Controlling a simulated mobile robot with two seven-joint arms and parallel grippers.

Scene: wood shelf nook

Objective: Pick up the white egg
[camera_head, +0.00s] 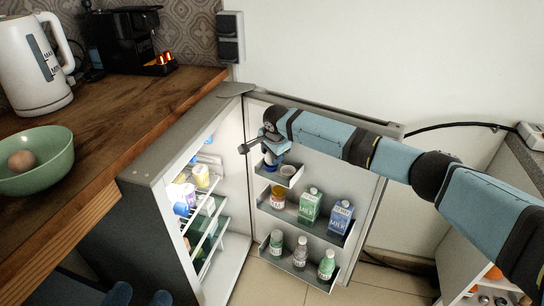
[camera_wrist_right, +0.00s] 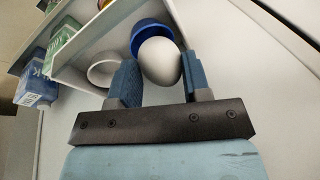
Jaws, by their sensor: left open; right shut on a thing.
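The white egg (camera_wrist_right: 160,62) sits between the two blue fingers of my right gripper (camera_wrist_right: 155,82) in the right wrist view, and the gripper is shut on it. A blue round cup (camera_wrist_right: 150,36) is right behind the egg; I cannot tell whether they touch. In the head view my right gripper (camera_head: 268,152) is at the top small shelf of the open fridge door, and I cannot make out the egg there. Two blue fingertips of my left gripper (camera_head: 139,297) show apart at the bottom left edge, open and empty.
A white cup (camera_wrist_right: 103,70) stands beside the egg on the door shelf. Lower door shelves hold a green carton (camera_head: 310,206), a blue carton (camera_head: 340,216) and several bottles. The wooden counter (camera_head: 130,110) carries a kettle (camera_head: 30,70) and a green bowl (camera_head: 45,178) with a brownish egg (camera_head: 21,161).

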